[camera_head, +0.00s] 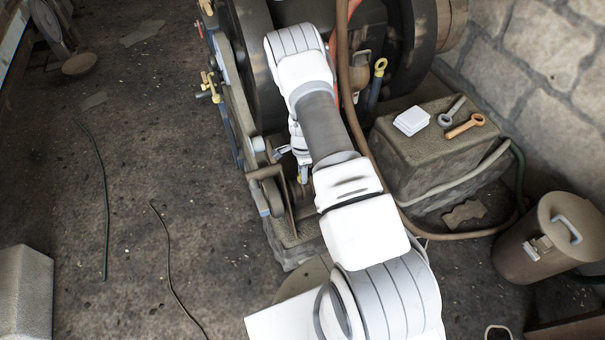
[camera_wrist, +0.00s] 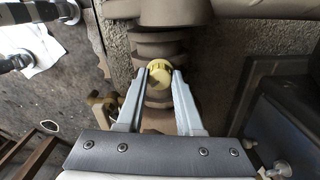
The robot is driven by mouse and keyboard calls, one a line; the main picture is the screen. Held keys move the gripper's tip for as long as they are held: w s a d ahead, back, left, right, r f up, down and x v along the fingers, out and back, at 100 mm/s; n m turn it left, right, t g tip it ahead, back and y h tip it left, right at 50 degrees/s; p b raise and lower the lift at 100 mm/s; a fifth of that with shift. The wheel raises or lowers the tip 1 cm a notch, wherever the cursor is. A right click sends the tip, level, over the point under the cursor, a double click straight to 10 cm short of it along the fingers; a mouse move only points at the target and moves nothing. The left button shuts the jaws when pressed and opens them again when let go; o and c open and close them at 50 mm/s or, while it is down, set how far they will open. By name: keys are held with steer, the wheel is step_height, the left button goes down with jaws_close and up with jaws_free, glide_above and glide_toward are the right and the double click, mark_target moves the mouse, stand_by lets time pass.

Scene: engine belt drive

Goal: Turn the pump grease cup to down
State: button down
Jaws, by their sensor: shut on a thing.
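The pump grease cup appears as a round yellow cap (camera_wrist: 159,70) in the wrist view, set on a brownish stepped shaft or housing. My gripper (camera_wrist: 160,76) has its two grey fingers on either side of the cap, shut on it near the fingertips. In the head view my gripper (camera_head: 303,174) reaches down beside the machine's lower front. I cannot tell from these views which way the cup is turned.
The belt-drive engine (camera_head: 232,95) with its dark wheels stands behind my arm. A stone block (camera_head: 400,165) on the right carries a white pad (camera_head: 411,120) and two wrenches. A brown hose runs past my arm. A brown bin (camera_head: 520,255) stands far right. The left floor is mostly clear.

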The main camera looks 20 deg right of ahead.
steer(key=m, duration=0.3)
steer(key=shift+m, duration=0.3)
steer(key=shift+d+m, duration=0.1)
steer(key=shift+m, duration=1.7)
steer(key=c, duration=0.5)
jaws_free()
steer(key=shift+c, duration=0.2)
step_height(320, 180, up, 17)
steer(key=p, duration=0.5)
steer(key=shift+r, duration=0.2)
